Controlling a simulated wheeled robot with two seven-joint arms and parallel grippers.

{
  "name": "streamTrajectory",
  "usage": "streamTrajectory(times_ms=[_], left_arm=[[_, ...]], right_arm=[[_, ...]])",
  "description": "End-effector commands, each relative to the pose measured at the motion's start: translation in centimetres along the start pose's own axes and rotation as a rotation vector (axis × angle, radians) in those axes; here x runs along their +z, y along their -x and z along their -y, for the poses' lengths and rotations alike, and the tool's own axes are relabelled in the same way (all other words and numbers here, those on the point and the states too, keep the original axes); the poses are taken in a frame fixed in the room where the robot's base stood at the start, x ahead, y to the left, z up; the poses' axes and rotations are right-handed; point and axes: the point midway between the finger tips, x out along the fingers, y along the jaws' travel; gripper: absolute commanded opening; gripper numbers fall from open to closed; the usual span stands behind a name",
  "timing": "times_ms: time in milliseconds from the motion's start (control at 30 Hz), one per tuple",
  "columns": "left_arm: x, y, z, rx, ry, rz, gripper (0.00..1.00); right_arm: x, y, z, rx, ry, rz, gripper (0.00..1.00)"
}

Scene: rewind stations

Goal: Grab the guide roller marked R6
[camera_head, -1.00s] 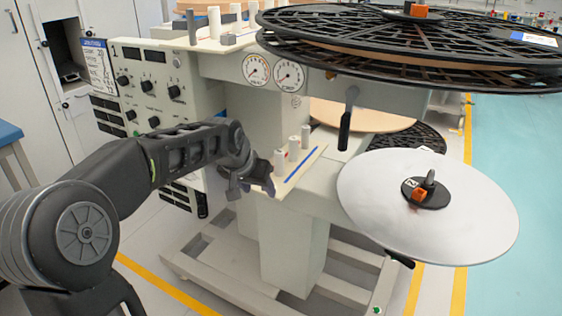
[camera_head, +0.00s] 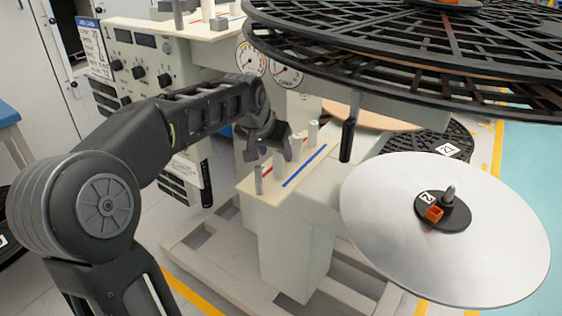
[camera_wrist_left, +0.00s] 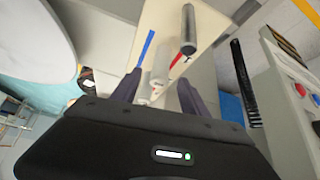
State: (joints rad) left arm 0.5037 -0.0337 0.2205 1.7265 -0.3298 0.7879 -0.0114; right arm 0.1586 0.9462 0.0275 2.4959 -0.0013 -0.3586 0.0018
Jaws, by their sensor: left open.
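Several small upright guide rollers stand on the cream lower shelf (camera_head: 250,187) of the machine. A grey metal one (camera_head: 258,180) is nearest the front left corner; pale ones (camera_head: 312,132) stand behind it in a row. No R6 mark is readable. My left gripper (camera_head: 270,150) is open and hangs over the row, its fingers pointing down. In the left wrist view, pale rollers (camera_wrist_left: 160,72) show between my left gripper's fingers (camera_wrist_left: 158,88). The metal roller (camera_wrist_left: 188,32) stands beyond the fingertips. I cannot tell whether the fingers touch any roller. The right gripper is not in view.
A large black reel (camera_head: 400,45) overhangs the shelf from above right. A silver disc (camera_head: 385,225) with an orange clip lies at right. The control panel (camera_head: 140,60) stands at left.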

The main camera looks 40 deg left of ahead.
Motion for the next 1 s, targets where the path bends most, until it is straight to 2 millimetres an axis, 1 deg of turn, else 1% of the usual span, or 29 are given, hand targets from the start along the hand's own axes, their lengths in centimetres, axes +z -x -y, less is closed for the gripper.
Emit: streamTrajectory(times_ms=[100, 333, 667, 767, 1000], left_arm=[[0.1, -0.3, 0.0, 0.000, 0.000, 0.001, 0.52], [0.1, -2.5, 0.0, 0.000, 0.001, 0.001, 0.52], [0.0, -2.8, 0.0, 0.000, 0.000, 0.000, 0.52], [0.1, -3.6, 0.0, 0.001, 0.000, 0.002, 0.52], [0.0, -7.1, 0.0, 0.001, 0.000, 0.002, 0.52]], right_arm=[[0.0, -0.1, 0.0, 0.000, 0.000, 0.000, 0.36], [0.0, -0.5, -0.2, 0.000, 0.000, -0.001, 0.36], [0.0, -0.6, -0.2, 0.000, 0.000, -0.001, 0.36], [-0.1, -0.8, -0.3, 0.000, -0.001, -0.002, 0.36], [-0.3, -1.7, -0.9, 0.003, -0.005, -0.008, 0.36]])
